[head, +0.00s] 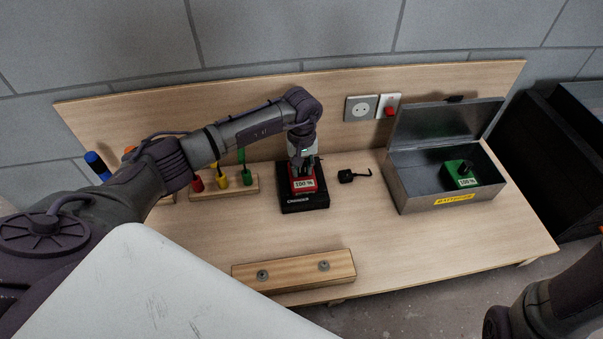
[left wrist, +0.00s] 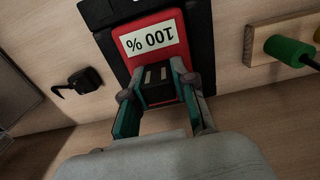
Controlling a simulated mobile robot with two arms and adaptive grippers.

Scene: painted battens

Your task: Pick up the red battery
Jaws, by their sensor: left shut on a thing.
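The red battery (head: 307,184) with a "100 %" label sits on the black charger (head: 304,203) in the middle of the workbench. In the left wrist view the red battery (left wrist: 149,38) shows its label upside down, with its black top part between my fingers. My left gripper (head: 301,166) comes down from above and is shut on the battery's black top. The left gripper's fingers also show in the left wrist view (left wrist: 158,97), one on each side of that part. My right gripper is not visible; only a dark part of an arm shows at the lower right.
An open metal box (head: 440,196) at the right holds a green battery (head: 460,173). A black plug (head: 346,176) lies between charger and box. A wooden rack (head: 235,187) with coloured-handled tools stands at the left. A wooden batten (head: 294,270) lies at the front edge.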

